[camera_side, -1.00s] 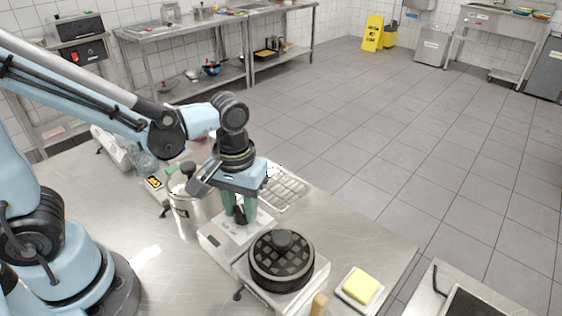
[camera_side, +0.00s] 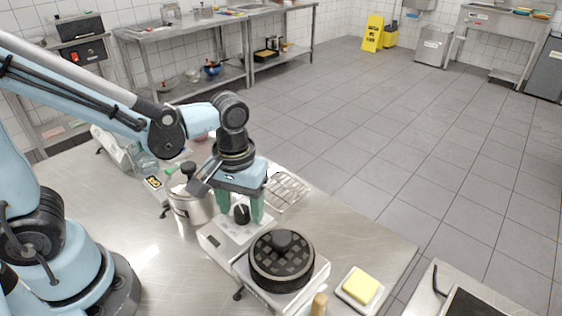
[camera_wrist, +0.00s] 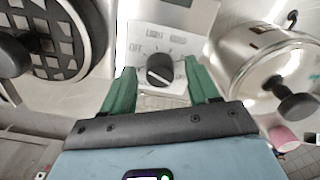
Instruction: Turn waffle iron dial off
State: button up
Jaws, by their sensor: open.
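The waffle iron (camera_side: 282,257) has a round dark gridded plate with a black knob, beside a white control panel (camera_side: 213,239). Its black dial (camera_side: 241,214) stands on the panel. In the wrist view the dial (camera_wrist: 160,71) has a light line on its face; "OFF" is printed at upper left, with other labels above and at right. I cannot tell exactly which label the line points to. My gripper (camera_side: 241,210) is open, its green fingers apart on either side of the dial. In the wrist view my gripper (camera_wrist: 160,65) shows gaps between both fingers and the dial.
A lidded steel pot (camera_side: 190,208) stands close left of the panel. A wire rack (camera_side: 287,191) lies behind. A butter dish (camera_side: 359,288) and a wooden handle (camera_side: 319,304) are at the front right. Bare steel table lies at left.

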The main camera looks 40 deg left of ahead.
aim_at(238, 207)
notch_tip(238, 207, up, 12)
dwell(0.7)
jog(key=a+f+m+t, duration=0.4)
jog(key=a+t, duration=0.3)
jog(key=shift+w+a+m, duration=0.25)
jog(key=shift+w+m, duration=0.05)
jog(key=shift+w, duration=0.05)
